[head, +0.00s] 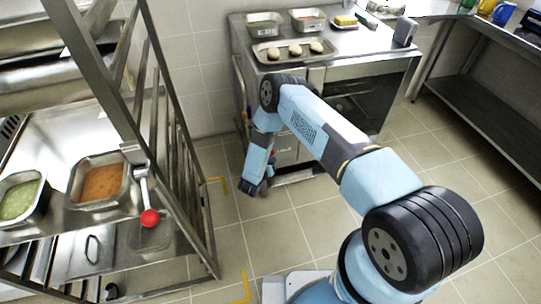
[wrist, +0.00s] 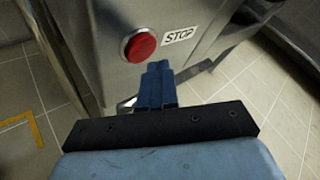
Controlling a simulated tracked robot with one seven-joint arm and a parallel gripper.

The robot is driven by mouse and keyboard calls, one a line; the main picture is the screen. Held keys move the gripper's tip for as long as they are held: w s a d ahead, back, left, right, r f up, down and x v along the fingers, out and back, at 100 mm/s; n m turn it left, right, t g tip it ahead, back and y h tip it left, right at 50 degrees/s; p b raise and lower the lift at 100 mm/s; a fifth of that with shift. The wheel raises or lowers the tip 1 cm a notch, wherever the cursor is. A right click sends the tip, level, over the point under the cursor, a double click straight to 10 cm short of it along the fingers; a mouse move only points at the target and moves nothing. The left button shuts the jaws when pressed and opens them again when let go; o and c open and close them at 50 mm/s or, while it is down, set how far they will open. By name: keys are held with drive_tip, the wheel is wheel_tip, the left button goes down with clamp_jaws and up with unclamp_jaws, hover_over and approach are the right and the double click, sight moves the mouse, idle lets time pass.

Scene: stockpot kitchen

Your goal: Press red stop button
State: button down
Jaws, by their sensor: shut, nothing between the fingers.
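The red stop button (wrist: 140,46) is a round red dome on the grey metal side of a unit in the wrist view, with a white STOP label (wrist: 179,36) to its right. My gripper (wrist: 158,68) is shut and empty, its blue fingertips just below and right of the button in the picture. I cannot tell whether the fingertips touch it. In the head view my gripper (head: 255,187) hangs low by the front of the steel unit (head: 340,72), and the button is mostly hidden by my arm.
A steel rack (head: 185,165) stands at the left, with a red-knobbed lever (head: 150,217) and food trays. A baking tray (head: 262,57) with several rolls lies on the unit's top. A dark lower shelf (head: 480,110) is at the right. The tiled floor between is clear.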

drive_tip(key=shift+w, duration=0.1)
idle(0.3)
drive_tip(key=shift+w+a, duration=0.1)
drive_tip(key=shift+w, duration=0.2)
drive_tip(key=shift+w+a+r, duration=0.1)
drive_tip(key=shift+w+a, duration=0.05)
drive_tip(key=shift+w, duration=0.25)
idle(0.8)
drive_tip(key=shift+s, duration=0.15)
drive_tip(key=shift+s+d, duration=0.25)
drive_tip(key=shift+s, duration=0.4)
drive_tip(key=shift+s, duration=0.1)
drive_tip(key=shift+s+d, duration=0.2)
drive_tip(key=shift+s, duration=0.6)
drive_tip(key=shift+s+d, duration=0.25)
drive_tip(key=shift+s, duration=0.5)
drive_tip(key=shift+s+d, duration=0.2)
drive_tip(key=shift+s, duration=0.6)
